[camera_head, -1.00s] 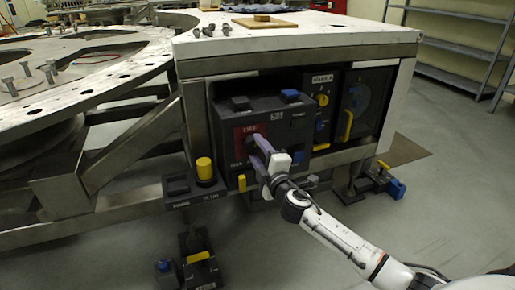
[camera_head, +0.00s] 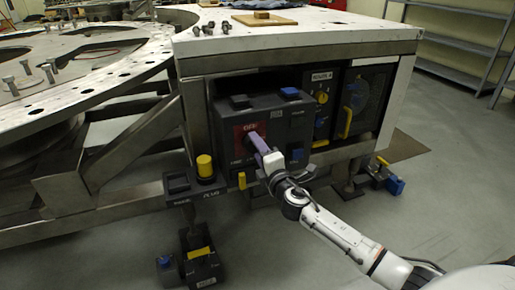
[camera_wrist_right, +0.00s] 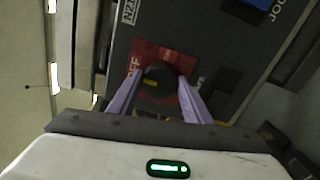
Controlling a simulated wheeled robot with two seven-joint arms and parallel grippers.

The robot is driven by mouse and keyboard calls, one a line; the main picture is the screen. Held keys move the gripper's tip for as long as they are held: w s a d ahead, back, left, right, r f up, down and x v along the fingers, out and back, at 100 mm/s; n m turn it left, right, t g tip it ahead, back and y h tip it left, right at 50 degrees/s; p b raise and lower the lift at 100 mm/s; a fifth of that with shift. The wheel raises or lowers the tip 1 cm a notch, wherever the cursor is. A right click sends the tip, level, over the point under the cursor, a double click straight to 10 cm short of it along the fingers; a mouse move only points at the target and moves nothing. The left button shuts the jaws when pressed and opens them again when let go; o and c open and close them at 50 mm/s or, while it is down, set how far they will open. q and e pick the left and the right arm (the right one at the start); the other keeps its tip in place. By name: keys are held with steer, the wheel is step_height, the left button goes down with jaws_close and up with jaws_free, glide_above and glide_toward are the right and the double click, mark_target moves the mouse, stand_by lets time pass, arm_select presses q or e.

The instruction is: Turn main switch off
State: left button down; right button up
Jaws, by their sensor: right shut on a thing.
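The main switch is a dark rotary knob (camera_wrist_right: 158,84) on a red plate marked OFF (camera_wrist_right: 165,58), on the front of a black control box (camera_head: 285,122). In the head view the red plate (camera_head: 251,128) shows, and the knob is mostly hidden behind my fingers. My right gripper (camera_head: 256,142) reaches the plate from the front right. In the right wrist view its two purple fingers (camera_wrist_right: 158,98) stand on either side of the knob, shut on it. A small yellow mark shows on the knob. My left gripper is not in view.
Blue buttons (camera_wrist_right: 258,5) sit near the knob on the box. A pedestal with a yellow button (camera_head: 205,167) stands just left. A panel with a yellow selector (camera_head: 322,97) is to the right. The steel table (camera_head: 300,42) overhangs the box.

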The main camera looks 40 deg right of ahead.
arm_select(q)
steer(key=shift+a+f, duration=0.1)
arm_select(e)
steer(key=o, duration=1.1)
steer(key=shift+c, duration=0.2)
arm_select(q)
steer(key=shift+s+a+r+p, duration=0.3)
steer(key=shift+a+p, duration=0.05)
steer(key=shift+p, duration=0.25)
arm_select(e)
steer(key=v, duration=1)
steer(key=shift+s, duration=0.15)
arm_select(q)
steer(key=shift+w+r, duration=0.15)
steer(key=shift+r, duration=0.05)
arm_select(e)
steer(key=shift+a, duration=0.1)
